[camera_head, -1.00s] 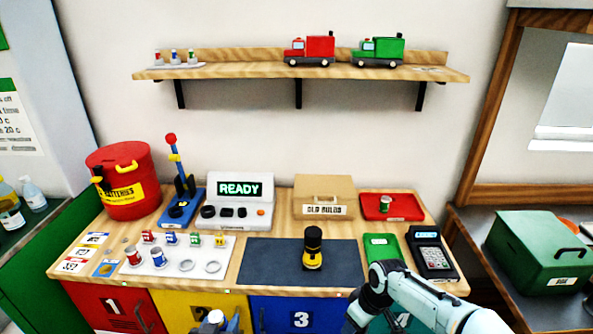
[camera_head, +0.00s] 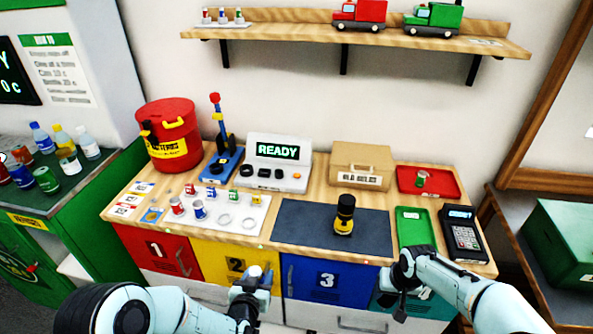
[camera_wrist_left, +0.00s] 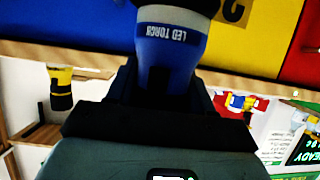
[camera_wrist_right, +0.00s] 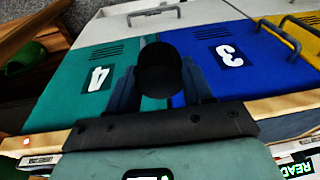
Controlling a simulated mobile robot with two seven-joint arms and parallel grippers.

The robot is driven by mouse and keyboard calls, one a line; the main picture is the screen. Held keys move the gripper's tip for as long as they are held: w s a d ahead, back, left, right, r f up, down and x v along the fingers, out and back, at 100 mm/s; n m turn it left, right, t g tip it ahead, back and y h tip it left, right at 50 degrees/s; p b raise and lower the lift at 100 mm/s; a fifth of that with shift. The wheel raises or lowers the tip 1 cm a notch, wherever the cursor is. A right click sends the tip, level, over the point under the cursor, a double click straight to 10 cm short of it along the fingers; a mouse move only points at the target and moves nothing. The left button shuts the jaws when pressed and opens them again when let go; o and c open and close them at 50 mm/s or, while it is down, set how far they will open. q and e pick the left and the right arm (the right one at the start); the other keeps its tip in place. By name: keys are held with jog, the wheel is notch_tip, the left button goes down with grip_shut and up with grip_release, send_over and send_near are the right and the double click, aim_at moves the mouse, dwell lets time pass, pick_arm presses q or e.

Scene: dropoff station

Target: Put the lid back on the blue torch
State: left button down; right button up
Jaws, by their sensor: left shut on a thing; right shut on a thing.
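My left gripper (camera_head: 256,282) is in front of the yellow and blue doors. In the left wrist view it is shut on the blue torch (camera_wrist_left: 165,52), which has a "LED TORCH" label, a pale band and a dark end at the picture's top edge. My right gripper (camera_head: 398,277) is in front of the counter's right part. In the right wrist view it is shut on a dark, round-ended piece (camera_wrist_right: 158,70), which looks like the lid. The two grippers are well apart. In the head view the held things are hardly visible.
A yellow and black torch (camera_head: 344,216) stands on the dark mat (camera_head: 298,232). A green tray (camera_head: 414,227), a card terminal (camera_head: 462,235) and a red tray (camera_head: 440,185) are to its right. Small batteries and cans stand on a white board (camera_head: 238,207) at left.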

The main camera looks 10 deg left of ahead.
pick_arm(q)
jog(key=w+d+f+m+g+h, duration=0.2)
jog(key=d+m+h, duration=0.6)
jog(key=d, duration=0.5)
jog(key=shift+d+f+g+h, duration=0.35)
jog(key=shift+f+g, duration=0.25)
jog(key=shift+f, duration=0.25)
jog(key=shift+a, duration=0.1)
